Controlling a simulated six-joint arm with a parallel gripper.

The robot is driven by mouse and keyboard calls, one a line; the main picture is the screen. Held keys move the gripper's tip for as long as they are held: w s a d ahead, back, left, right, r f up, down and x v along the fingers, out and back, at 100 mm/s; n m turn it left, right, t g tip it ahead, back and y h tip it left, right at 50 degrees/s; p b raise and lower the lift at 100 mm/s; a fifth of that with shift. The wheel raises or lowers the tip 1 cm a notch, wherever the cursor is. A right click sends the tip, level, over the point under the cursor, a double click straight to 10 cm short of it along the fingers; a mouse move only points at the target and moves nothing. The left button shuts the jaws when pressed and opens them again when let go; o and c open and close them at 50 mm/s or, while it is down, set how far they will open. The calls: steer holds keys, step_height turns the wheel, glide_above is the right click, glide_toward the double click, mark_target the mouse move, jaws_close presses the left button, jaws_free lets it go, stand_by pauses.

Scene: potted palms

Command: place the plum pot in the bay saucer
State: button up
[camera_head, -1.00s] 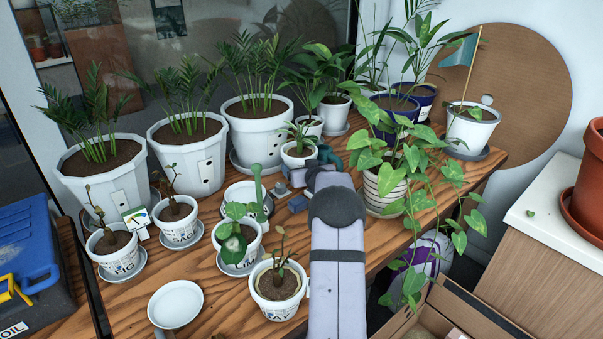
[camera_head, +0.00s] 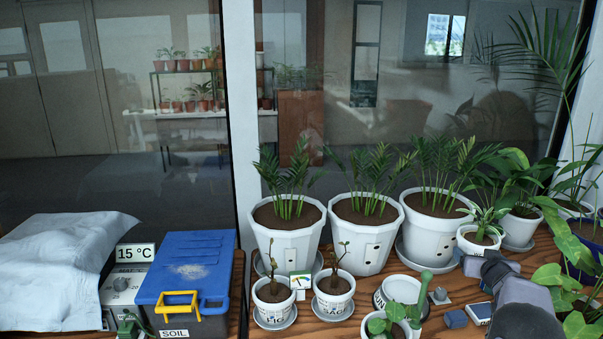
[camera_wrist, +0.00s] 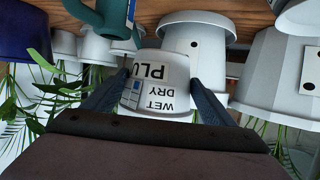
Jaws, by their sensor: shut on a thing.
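The plum pot (camera_wrist: 150,95) is small and white with a partly visible label, "PLU", above "WET" and "DRY". In the head view the small white pot with a little leafy plant (camera_head: 478,240) appears to be it, at the back right before the big palms. My gripper (camera_wrist: 158,100) is shut on it, one finger on each side. In the head view my gripper (camera_head: 487,266) is beside the pot, its fingers partly hidden. I cannot tell whether the pot is lifted. No saucer marked bay can be read now.
A round white dish (camera_head: 402,289) with partly hidden lettering lies left of my gripper, a green upright object (camera_head: 424,285) before it. A blue block (camera_head: 456,319) and small pots (camera_head: 334,291) stand nearby. Big palm pots (camera_head: 364,236) line the back.

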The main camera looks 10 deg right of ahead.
step_height(320, 180, up, 14)
steer(key=p, duration=1.2)
steer(key=shift+f, duration=0.2)
step_height(320, 180, down, 16)
steer(key=b, duration=1.6)
steer(key=shift+r, duration=0.15)
steer(key=b, duration=0.2)
glide_above(463, 301)
steer(key=shift+f, duration=2.5)
steer(key=shift+f, duration=0.1)
steer(key=shift+f+b, duration=0.9)
steer(key=shift+f, duration=1.5)
steer(key=shift+f, duration=0.2)
